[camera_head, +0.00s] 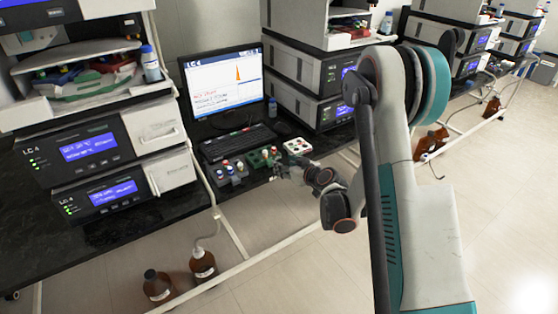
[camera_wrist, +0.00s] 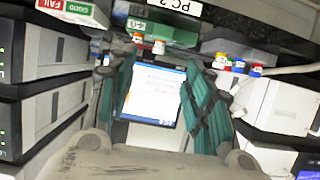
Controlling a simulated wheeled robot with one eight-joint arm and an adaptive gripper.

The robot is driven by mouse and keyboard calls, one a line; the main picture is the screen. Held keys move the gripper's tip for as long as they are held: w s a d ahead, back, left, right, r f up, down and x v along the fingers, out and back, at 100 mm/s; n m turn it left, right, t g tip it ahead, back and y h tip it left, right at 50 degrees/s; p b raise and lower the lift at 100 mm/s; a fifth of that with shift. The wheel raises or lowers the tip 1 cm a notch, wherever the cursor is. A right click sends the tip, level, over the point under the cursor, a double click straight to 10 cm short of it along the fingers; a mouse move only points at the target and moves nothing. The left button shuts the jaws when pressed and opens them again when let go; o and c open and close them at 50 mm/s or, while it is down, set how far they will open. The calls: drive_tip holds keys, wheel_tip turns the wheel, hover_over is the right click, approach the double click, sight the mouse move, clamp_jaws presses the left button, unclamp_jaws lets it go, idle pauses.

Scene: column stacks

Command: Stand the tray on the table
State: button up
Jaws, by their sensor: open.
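Small vial trays stand in a row on the black table (camera_head: 130,222), in front of the keyboard. They are a grey tray (camera_head: 228,176) with coloured caps, a green tray (camera_head: 262,157), and a white tray (camera_head: 297,146) with dark and red round tops. I cannot tell which one the task means. My gripper (camera_head: 279,171) is at the table's front edge, close to the green and white trays. In the wrist view my gripper (camera_wrist: 156,80) has its teal-padded fingers spread apart, with nothing held between them. The monitor screen shows behind the gap.
A monitor (camera_head: 228,82) and keyboard (camera_head: 238,142) stand behind the trays. Stacked instruments (camera_head: 95,150) flank them on the left and right (camera_head: 300,75). Brown bottles (camera_head: 203,264) stand on the floor below the table. The floor in front is open.

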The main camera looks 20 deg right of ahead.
drive_tip(key=s+a+r+m+g+h, duration=0.1)
drive_tip(key=s+a+r+g, duration=0.1)
drive_tip(key=s+r, duration=0.65)
drive_tip(key=s+a+r+g, duration=0.1)
drive_tip(key=s+a+r, duration=0.2)
drive_tip(key=s+r, duration=0.55)
drive_tip(key=s+d+r+m+g+h, duration=0.1)
drive_tip(key=s, duration=0.9)
drive_tip(key=s+d+r+m+g+h, duration=0.1)
drive_tip(key=s+r+g+h, duration=0.1)
drive_tip(key=s, duration=0.9)
drive_tip(key=shift+s+r+m, duration=0.15)
drive_tip(key=shift+r+m, duration=0.15)
